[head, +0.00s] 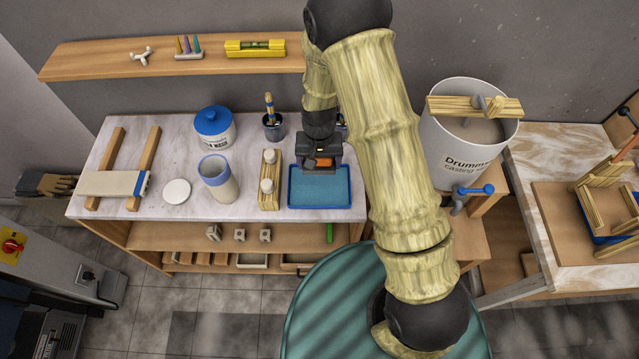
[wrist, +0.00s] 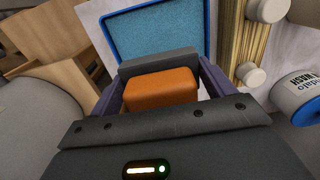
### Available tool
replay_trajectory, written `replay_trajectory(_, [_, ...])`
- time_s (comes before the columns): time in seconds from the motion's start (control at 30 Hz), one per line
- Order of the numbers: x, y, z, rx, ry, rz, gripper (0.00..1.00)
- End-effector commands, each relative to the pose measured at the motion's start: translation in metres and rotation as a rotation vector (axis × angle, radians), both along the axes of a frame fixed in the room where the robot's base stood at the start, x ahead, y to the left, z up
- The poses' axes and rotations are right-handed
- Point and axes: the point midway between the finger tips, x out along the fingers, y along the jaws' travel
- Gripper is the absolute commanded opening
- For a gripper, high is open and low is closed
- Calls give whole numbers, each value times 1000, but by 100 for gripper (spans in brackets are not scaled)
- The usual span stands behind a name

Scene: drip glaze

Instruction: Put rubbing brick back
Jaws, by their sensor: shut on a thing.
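My gripper (head: 320,152) is above the back part of the blue-rimmed tray (head: 320,206) on the worktop. The gripper is shut on the rubbing brick (head: 321,162), an orange block with a grey layer. In the wrist view the brick (wrist: 161,88) sits between the two dark fingers (wrist: 160,80). The tray (wrist: 210,30), with its speckled blue inside, shows beyond the brick there. The brick looks raised over the tray, but I cannot tell how large the gap is.
A wooden rack with white knobs (head: 268,200) stands just left of the tray. A cup with a brush (head: 273,126), blue-lidded jar (head: 214,130), jug (head: 217,185) and white disc (head: 177,192) are nearby. A large casting drum (head: 455,150) stands to the right.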

Motion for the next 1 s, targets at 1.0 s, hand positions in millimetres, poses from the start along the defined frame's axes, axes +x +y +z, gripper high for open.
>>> replay_trajectory(1.0, [-1, -1, -75, -1, 3, -2, 60])
